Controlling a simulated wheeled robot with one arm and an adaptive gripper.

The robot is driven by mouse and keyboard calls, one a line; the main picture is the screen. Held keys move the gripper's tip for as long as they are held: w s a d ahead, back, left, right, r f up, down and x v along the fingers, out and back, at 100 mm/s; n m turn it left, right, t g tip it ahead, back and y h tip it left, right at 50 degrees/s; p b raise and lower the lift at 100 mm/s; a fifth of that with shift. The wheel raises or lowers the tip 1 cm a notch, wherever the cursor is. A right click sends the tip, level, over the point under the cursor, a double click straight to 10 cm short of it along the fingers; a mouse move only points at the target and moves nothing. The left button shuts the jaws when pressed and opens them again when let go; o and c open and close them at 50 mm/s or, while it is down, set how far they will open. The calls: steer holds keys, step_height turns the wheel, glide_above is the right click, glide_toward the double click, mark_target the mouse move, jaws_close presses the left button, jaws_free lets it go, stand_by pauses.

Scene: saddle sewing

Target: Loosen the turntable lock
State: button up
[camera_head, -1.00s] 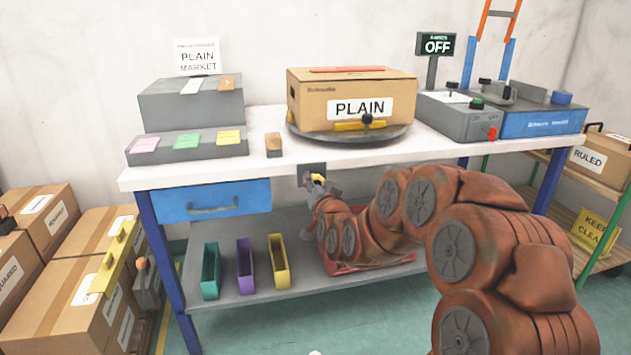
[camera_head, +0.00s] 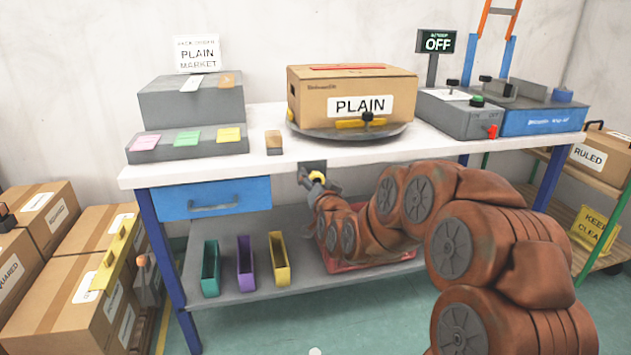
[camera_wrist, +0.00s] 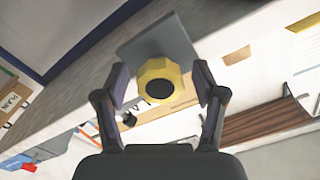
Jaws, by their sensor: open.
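A yellow faceted knob (camera_wrist: 160,82) with a dark round centre sits on a grey plate (camera_wrist: 155,42) at the workbench's front edge. In the head view the knob (camera_head: 317,176) is small and partly hidden by my gripper (camera_head: 321,181). In the wrist view my gripper (camera_wrist: 160,76) is open, with one finger on each side of the knob. Small gaps seem to show between fingers and knob. Above on the bench, the grey round turntable (camera_head: 390,135) carries a cardboard box (camera_head: 320,92) labelled PLAIN. A yellow bar (camera_head: 358,123) with a black knob (camera_head: 367,118) is at its front.
A blue drawer (camera_head: 213,198) is left of the plate. The lower shelf (camera_head: 225,285) holds green, purple and yellow bins and a red tray (camera_head: 370,262) behind my arm. A grey machine (camera_head: 462,117) with an OFF sign (camera_head: 437,42) stands on the bench at right.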

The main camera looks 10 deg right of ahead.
mark_target(316, 173)
steer(key=shift+r, duration=0.1)
step_height(316, 173, up, 10)
steer(key=shift+f, duration=0.15)
stand_by(0.5)
